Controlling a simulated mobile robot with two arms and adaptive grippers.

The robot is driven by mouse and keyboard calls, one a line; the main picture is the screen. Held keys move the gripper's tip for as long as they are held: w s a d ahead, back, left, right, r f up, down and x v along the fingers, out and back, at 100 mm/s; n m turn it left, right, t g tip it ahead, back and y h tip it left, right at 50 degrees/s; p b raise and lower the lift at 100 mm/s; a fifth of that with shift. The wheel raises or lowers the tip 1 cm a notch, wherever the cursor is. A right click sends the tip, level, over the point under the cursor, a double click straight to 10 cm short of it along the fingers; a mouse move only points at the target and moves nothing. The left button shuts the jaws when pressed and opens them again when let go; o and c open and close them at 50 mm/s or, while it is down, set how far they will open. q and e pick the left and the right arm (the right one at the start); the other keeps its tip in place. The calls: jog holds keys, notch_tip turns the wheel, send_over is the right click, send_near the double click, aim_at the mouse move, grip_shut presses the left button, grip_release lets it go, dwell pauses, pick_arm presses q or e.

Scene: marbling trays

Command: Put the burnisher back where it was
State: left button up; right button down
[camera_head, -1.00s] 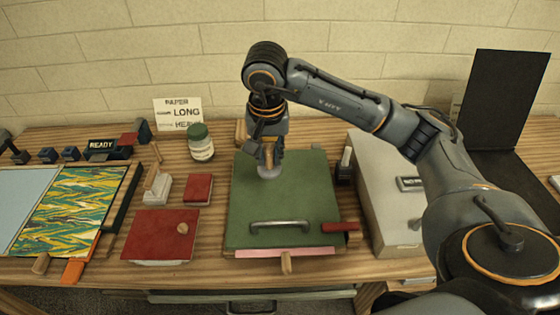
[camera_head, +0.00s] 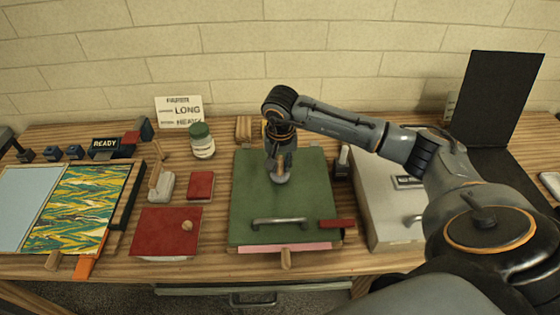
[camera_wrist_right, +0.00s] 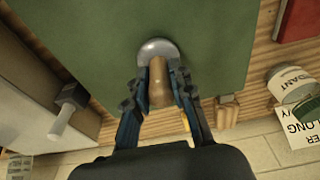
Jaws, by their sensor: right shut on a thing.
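The burnisher has a brown wooden handle (camera_wrist_right: 160,78) and a rounded silver metal foot (camera_wrist_right: 157,48). My right gripper (camera_head: 280,170) is shut on the handle. The tool is upright, with its foot over the far half of the green board (camera_head: 258,212). The foot looks to be on or just above the board; I cannot tell whether it touches. In the right wrist view the two fingers (camera_wrist_right: 162,88) lie on either side of the handle. My left gripper is not in view.
The green board has a metal handle (camera_head: 280,222) near its front. A dark block with a pale upright part (camera_head: 342,165) stands right of it, beside a grey box (camera_head: 393,232). A green-lidded jar (camera_head: 202,142), a wooden block (camera_head: 243,128) and red pieces (camera_head: 165,235) stand left and behind.

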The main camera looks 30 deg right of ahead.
aim_at(280, 178)
jog(key=shift+f, duration=0.2)
jog(key=c, duration=1.4)
grip_release()
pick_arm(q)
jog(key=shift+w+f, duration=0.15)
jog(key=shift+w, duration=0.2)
pick_arm(e)
jog(key=shift+o, duration=1.2)
jog(key=shift+r, duration=0.15)
pick_arm(q)
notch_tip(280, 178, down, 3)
jog(key=b, duration=0.3)
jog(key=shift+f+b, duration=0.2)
jog(key=shift+b, duration=0.15)
pick_arm(e)
notch_tip(280, 178, up, 12)
jog(key=s+a, duration=0.1)
jog(key=shift+s, duration=0.25)
